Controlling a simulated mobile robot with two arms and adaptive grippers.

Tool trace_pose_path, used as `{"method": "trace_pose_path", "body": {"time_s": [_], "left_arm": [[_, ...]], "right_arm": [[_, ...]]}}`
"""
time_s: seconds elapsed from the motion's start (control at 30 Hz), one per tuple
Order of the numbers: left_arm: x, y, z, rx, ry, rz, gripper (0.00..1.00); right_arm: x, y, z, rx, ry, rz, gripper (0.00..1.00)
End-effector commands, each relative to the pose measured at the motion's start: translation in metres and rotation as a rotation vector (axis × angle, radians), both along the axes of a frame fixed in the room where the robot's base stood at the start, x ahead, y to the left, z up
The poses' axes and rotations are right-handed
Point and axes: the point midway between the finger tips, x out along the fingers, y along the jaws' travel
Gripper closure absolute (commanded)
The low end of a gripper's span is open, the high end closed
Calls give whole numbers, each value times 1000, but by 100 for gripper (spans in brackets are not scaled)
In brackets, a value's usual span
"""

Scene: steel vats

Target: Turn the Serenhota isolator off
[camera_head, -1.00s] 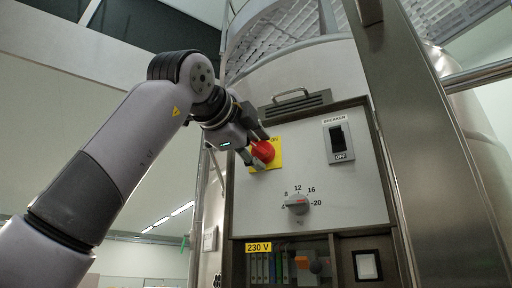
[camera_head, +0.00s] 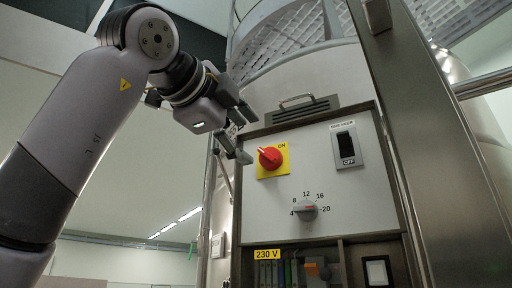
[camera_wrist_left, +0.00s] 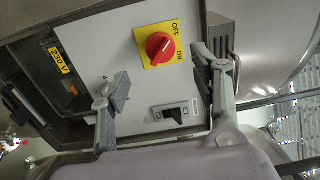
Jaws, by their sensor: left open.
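The isolator is a red rotary knob (camera_head: 270,157) on a yellow plate (camera_head: 283,171) at the upper left of the grey panel. In the head view its ridge slants to the upper left, away from the ON label. My right gripper is in neither view.
A breaker switch (camera_head: 346,144) marked OFF is right of the knob. A grey dial (camera_head: 305,211) sits below. A handle (camera_head: 296,101) and vent stand above. A steel post (camera_head: 408,120) rises on the right. A 230 V label (camera_head: 267,254) marks the lower compartment.

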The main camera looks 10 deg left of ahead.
Motion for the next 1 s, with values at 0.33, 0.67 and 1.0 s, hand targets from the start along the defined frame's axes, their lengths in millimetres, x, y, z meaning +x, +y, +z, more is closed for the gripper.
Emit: {"method": "trace_pose_path", "body": {"time_s": [0.33, 0.67, 1.0], "left_arm": [[-36, 9, -1, -1, 1, 1, 43], [-36, 9, -1, -1, 1, 1, 43], [-36, 9, -1, 0, 1, 1, 43]], "right_arm": [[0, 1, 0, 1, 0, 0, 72], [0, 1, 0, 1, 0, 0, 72], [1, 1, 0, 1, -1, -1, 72]]}}
